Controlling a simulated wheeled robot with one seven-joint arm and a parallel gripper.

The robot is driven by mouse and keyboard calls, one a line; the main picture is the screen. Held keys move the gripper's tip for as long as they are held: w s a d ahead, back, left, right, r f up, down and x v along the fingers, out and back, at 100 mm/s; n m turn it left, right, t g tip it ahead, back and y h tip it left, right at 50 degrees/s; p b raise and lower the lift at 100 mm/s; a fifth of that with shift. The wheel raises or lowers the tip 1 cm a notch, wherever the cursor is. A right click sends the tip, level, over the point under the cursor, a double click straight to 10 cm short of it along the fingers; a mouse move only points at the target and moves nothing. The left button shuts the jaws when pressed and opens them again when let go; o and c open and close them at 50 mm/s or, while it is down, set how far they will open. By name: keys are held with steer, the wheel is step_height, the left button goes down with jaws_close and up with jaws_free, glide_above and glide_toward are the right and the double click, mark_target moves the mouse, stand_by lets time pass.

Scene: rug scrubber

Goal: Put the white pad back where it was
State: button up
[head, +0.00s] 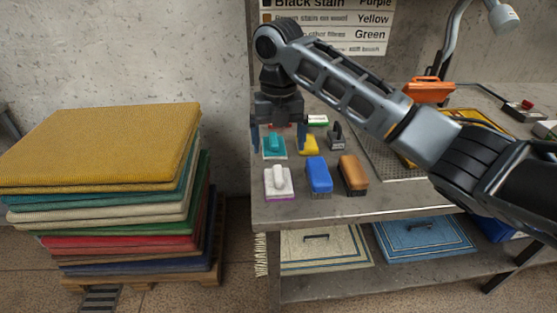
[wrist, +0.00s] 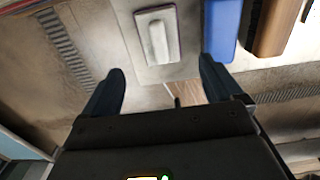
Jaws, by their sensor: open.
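The white pad (head: 279,182), a flat block with a white handle and a purple edge at its base, sits on the grey workbench (head: 300,207) near its front left corner. It also shows in the wrist view (wrist: 157,38), beyond my fingertips. My gripper (head: 278,138) is open and empty, pointing down above the bench. In the head view its fingers overlap the area around the teal pad (head: 274,146). In the wrist view the fingers (wrist: 162,72) are apart, with nothing between them, and the white pad looks clear of both.
A blue brush (head: 319,176) and a brown brush (head: 352,174) stand right of the white pad. A yellow pad (head: 308,145) and a dark grey tool (head: 337,137) sit behind them. A stack of folded rugs (head: 100,150) stands left, across a gap.

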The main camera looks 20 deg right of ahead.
steer(key=shift+r, duration=1.15)
